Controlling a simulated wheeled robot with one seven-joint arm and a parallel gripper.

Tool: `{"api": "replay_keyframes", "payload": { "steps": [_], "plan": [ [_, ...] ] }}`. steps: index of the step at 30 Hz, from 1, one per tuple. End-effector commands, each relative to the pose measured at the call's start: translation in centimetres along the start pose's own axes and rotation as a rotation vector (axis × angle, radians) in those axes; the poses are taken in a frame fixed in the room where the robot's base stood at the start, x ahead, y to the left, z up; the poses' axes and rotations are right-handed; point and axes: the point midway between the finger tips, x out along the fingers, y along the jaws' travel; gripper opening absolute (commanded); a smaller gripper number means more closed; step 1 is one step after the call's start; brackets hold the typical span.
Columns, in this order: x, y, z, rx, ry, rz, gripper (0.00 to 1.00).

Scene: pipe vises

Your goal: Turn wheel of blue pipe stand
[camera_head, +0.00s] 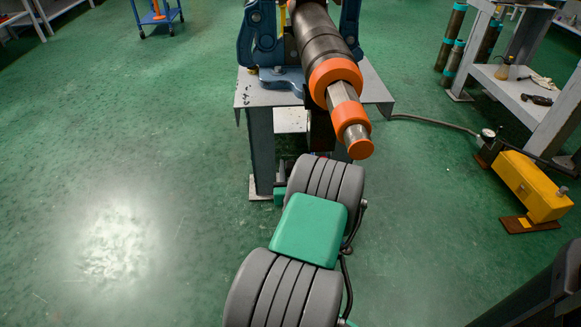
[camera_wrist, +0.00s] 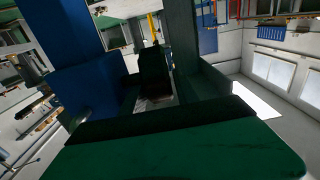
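The blue pipe stand (camera_head: 258,38) is at the top centre of the head view, on a grey metal table (camera_head: 375,88). It grips a dark pipe (camera_head: 318,38) with orange collars at its near end. I cannot make out its wheel in the head view. My arm reaches up from the bottom to the near side of the table, below the pipe end; my gripper is hidden behind it. In the wrist view a broad dark green surface fills the bottom, and a blue upright part (camera_wrist: 85,95) stands close at left. No fingertips can be told apart there.
A yellow pump (camera_head: 532,186) with a gauge and hose lies on the floor at right. A grey workbench (camera_head: 525,98) and several dark pipes (camera_head: 451,40) stand at upper right. A blue trolley (camera_head: 158,18) is far left. The green floor at left is clear.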

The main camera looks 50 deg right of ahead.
Motion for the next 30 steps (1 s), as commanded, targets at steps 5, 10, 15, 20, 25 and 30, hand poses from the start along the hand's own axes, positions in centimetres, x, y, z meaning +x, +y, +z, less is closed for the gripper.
{"api": "replay_keyframes", "payload": {
  "steps": [5,10,15,20,25,30],
  "plan": [
    [0.0,0.0,0.0,0.0,0.0,0.0,0.27],
    [0.0,0.0,0.0,0.0,0.0,0.0,0.13],
    [0.0,0.0,0.0,0.0,0.0,0.0,0.0],
    [0.0,0.0,0.0,0.0,0.0,0.0,0.0],
    [0.0,0.0,0.4,-0.001,0.014,0.0,0.0],
    [0.0,0.1,1.1,-0.002,0.078,0.001,0.0]
  ]
}}
